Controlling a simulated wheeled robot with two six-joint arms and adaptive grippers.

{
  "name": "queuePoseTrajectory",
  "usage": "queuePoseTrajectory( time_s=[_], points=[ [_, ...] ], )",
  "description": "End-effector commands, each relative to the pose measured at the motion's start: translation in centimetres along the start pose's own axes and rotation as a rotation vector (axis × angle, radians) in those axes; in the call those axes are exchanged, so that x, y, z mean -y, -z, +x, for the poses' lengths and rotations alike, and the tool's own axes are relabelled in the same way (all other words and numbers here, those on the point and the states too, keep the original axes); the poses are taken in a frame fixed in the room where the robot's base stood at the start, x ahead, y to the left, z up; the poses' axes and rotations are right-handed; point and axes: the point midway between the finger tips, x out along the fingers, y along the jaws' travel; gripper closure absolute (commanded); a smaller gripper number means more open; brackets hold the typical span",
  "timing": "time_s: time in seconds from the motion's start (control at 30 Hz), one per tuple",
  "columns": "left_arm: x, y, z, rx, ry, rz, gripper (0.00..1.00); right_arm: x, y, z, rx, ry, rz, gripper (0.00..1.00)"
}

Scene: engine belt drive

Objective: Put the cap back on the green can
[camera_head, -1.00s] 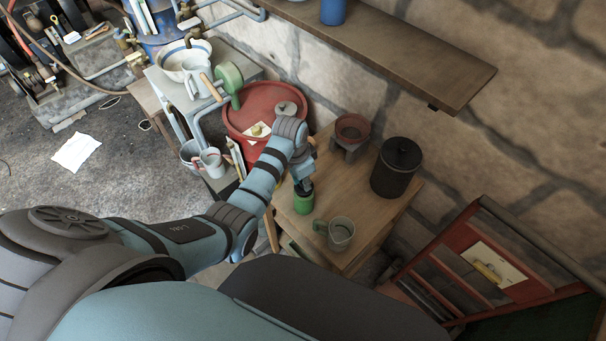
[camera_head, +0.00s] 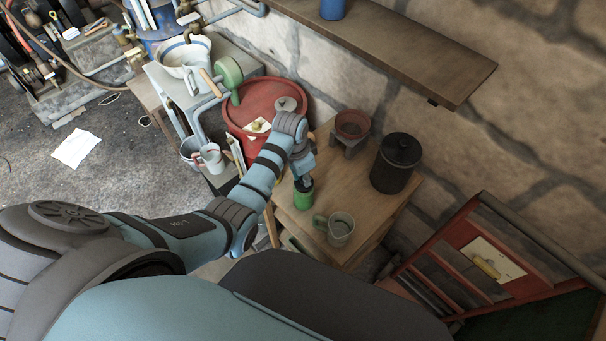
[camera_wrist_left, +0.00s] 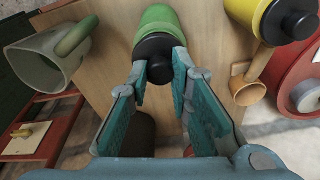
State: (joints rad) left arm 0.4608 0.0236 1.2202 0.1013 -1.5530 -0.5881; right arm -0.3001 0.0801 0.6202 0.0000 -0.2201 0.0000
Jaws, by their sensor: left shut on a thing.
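The green can (camera_head: 303,201) stands upright on the wooden table, and it also shows in the left wrist view (camera_wrist_left: 158,20). My left gripper (camera_head: 304,182) reaches down to the can's top from above. In the left wrist view its two fingers (camera_wrist_left: 159,66) are shut on the black cap (camera_wrist_left: 155,48). The cap lines up with the can's top end and appears to touch it. I cannot tell whether it is fully seated. My right gripper is not in view.
A grey-green mug (camera_head: 341,229) stands close beside the can. A dark lidded pot (camera_head: 396,165) and a small clay bowl on a stand (camera_head: 352,124) are farther back. A yellow can with a black top (camera_wrist_left: 285,18) shows in the left wrist view. A red drum (camera_head: 262,97) stands behind the arm.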

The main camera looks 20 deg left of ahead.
Motion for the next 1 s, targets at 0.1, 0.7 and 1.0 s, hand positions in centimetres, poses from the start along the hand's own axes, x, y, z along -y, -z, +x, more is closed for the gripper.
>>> queuePoseTrajectory(
  time_s=[0.1,0.7,1.0],
  points=[
    [0.0,0.0,0.2,0.000,0.000,0.000,0.95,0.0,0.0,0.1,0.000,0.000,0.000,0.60],
    [0.0,-0.2,1.1,0.000,0.000,0.000,0.95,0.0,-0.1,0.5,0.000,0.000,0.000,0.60],
    [0.0,-0.2,1.2,0.000,0.000,0.000,0.57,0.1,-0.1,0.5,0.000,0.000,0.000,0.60]
  ],
)
